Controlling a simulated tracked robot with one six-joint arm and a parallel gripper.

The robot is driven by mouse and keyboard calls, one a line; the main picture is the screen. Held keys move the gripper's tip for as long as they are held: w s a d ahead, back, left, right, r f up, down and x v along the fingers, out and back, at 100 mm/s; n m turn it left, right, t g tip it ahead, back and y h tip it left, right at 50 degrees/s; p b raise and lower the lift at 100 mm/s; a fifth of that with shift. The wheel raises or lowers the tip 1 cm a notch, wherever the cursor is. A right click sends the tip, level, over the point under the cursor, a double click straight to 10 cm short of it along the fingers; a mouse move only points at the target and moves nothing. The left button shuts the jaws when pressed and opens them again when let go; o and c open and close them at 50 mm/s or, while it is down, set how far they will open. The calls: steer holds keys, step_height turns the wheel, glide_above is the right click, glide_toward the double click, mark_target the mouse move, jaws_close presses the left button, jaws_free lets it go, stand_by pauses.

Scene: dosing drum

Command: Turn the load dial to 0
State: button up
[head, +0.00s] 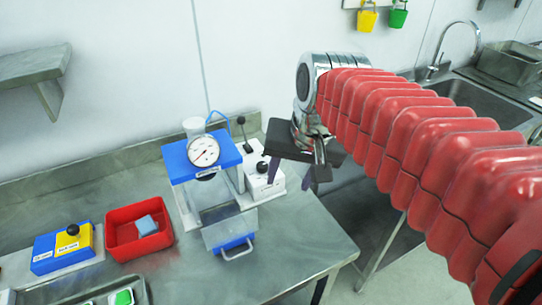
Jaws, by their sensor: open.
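A round white gauge with a dark needle (203,151) sits on the front of a blue-topped stand (180,166). Its figures are too small to read. A white box (265,184) with a black knob (262,167), a small label and an upright black-tipped lever (242,130) stands right beside the stand. I cannot tell which of these is the load dial. My gripper (291,177) is open and empty, pointing down just right of the white box. Its dark fingers are apart and appear not to touch anything. Part of the white box may be hidden by them.
A red bin (118,244) with a blue sponge (147,225) and a blue-yellow box (64,262) with a black knob stand left on the steel bench (290,262). A drawer with a handle (236,251) sits low in the stand. A sink (482,104) lies at right.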

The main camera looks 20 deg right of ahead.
steer(key=s, duration=0.1)
steer(key=s+f+n, duration=0.1)
steer(key=s, duration=0.1)
steer(key=s+f+n+t, duration=0.1)
steer(key=shift+s+a+f+h, duration=0.1)
steer(key=shift+s+f+h, duration=0.1)
steer(key=shift+h, duration=0.1)
steer(key=shift+n, duration=0.3)
steer(key=shift+s+f+n+t, duration=0.4)
steer(key=shift+s+f+n, duration=0.5)
steer(key=shift+s+f, duration=0.5)
steer(key=shift+s+r, duration=0.1)
steer(key=shift+c, duration=0.5)
